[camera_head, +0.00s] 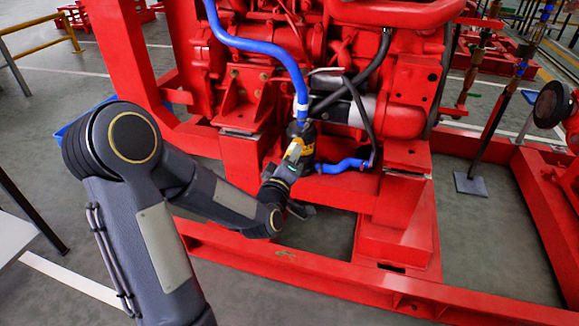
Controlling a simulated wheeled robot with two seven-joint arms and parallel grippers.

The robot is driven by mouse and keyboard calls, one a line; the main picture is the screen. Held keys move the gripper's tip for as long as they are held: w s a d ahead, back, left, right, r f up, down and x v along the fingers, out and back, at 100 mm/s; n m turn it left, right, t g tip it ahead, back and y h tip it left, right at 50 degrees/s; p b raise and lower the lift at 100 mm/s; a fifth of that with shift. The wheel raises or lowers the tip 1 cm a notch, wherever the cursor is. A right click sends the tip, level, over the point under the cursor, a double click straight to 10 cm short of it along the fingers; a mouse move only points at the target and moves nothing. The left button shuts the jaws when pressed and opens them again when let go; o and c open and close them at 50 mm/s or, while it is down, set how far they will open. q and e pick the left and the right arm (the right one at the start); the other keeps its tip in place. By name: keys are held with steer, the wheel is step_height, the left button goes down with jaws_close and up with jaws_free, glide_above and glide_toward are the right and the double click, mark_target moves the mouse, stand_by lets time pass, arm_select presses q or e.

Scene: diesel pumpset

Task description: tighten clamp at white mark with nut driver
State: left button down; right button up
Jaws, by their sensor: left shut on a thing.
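A blue hose (262,48) comes down across the red engine and ends low at a dark fitting. A small white mark (302,107) shows near its lower end. The clamp there is too small to make out clearly. My left arm reaches in from the left, and my left gripper (295,152) is at the hose's lower end, just below the white mark. It is shut on the nut driver, whose yellow and black part (307,138) seems to show beside the fingers. The fingers and the tool tip are partly hidden, so I cannot tell whether the tip touches the clamp. My right gripper is out of view.
The red engine (400,100) stands on a red base frame (330,273) in front of me. A short blue hose (343,166) and black hoses (362,115) run close right of the gripper.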

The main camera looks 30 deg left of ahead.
arm_select(q)
steer(key=n, duration=1.8)
steer(key=shift+n, duration=0.4)
steer(key=n, duration=0.5)
steer(key=shift+r, duration=0.1)
steer(key=shift+w, duration=0.2)
steer(key=shift+w+a, duration=0.1)
steer(key=shift+w, duration=0.4)
steer(key=shift+a, duration=0.1)
